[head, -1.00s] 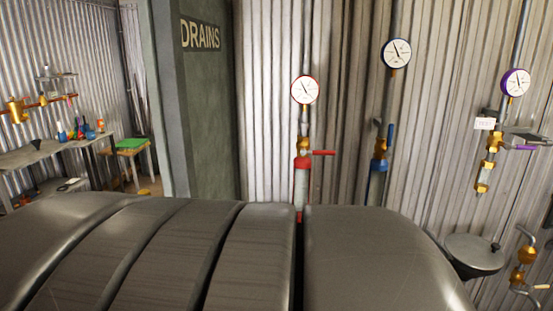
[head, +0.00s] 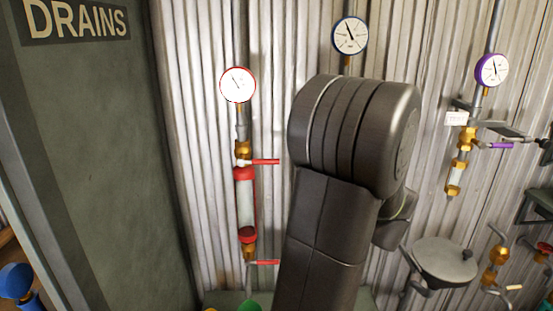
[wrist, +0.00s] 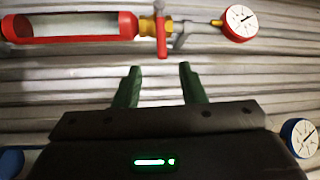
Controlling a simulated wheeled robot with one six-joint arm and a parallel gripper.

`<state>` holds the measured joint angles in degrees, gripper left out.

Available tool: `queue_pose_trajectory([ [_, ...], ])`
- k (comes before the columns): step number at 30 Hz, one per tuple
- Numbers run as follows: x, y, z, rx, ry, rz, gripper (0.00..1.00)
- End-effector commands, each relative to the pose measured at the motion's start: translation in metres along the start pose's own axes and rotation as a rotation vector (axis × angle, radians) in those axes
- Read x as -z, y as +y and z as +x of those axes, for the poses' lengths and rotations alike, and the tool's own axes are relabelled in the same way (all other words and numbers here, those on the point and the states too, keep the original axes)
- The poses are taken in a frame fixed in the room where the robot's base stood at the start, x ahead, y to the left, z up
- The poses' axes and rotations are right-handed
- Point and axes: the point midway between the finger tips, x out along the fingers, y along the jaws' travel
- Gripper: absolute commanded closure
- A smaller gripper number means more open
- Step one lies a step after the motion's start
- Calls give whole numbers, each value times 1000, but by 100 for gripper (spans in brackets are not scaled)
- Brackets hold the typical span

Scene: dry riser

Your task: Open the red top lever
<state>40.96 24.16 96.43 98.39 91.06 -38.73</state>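The red top lever (head: 265,161) sticks out level to the right from a brass valve (head: 242,152), above a clear red-capped cylinder (head: 246,205) on the wall pipe. In the wrist view the picture is turned on its side; there the lever (wrist: 162,38) points down toward my gripper from the brass valve. My gripper (wrist: 160,86) is open and empty, its two green fingers apart. The lever's end lies ahead of the gap, and nothing is between the fingers. In the head view my arm hides the gripper.
A red lower lever (head: 267,262) sits under the cylinder. A red-rimmed gauge (head: 238,85) is above it. A blue-rimmed gauge (head: 350,35) and purple-rimmed gauge (head: 491,70) are to the right. A green DRAINS panel (head: 95,150) stands at left.

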Motion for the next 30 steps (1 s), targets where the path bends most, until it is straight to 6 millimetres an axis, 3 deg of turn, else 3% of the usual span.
queue_pose_trajectory([
  [5,2,-3,15,6,2,-1,63],
  [21,0,-3,114,3,-2,1,63],
  [30,1,-1,137,3,3,0,63],
])
